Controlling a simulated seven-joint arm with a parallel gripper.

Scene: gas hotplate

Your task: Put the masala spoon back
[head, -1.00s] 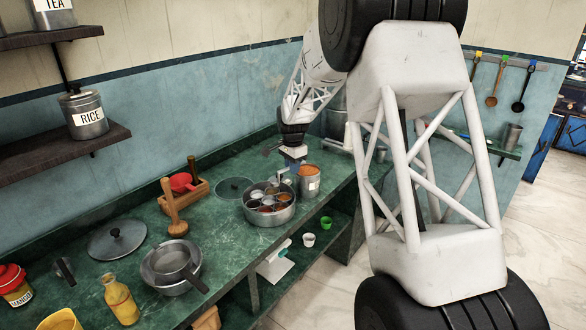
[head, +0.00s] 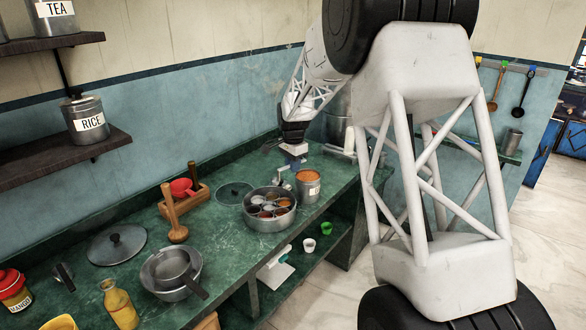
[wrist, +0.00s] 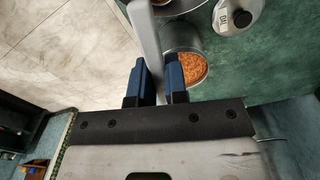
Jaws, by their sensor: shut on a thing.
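My gripper (wrist: 157,82) is shut on a flat grey handle (wrist: 146,35), seemingly the masala spoon's. The handle runs up out of the wrist view, so its far end is hidden there. In the head view my gripper (head: 297,161) is above the counter, just behind the masala box, with a small grey metal piece (head: 284,172) below it. The round steel masala box (head: 268,222) is open and holds several small cups of coloured spices.
A dark lid (head: 234,192) lies left of the box. A wooden pestle (head: 175,220) and pans (head: 170,270) are further left.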

